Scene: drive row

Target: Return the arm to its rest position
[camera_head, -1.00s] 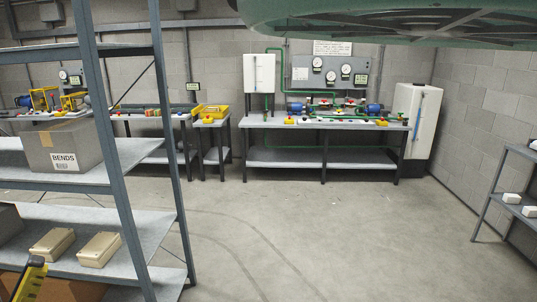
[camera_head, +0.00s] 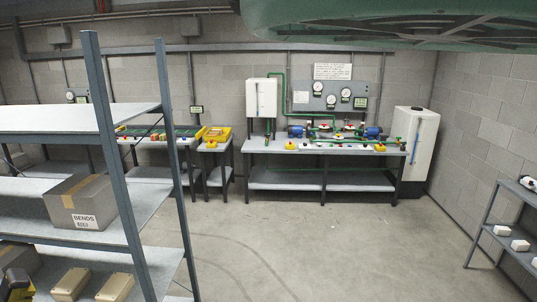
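Neither my arm nor my gripper can be made out for certain in the head view. A small black and yellow object (camera_head: 18,286) shows at the bottom left edge, cut off by the frame. I cannot tell whether it belongs to my arm or lies on the shelf. No fingertips are visible.
A metal shelf rack (camera_head: 118,150) stands close at left, holding a grey box (camera_head: 80,200) marked BENDS and beige cases (camera_head: 72,284). A workbench (camera_head: 322,149) with gauges and valves is at the back, beside a white cabinet (camera_head: 415,143). Another shelf (camera_head: 508,240) is at right. The middle floor is clear.

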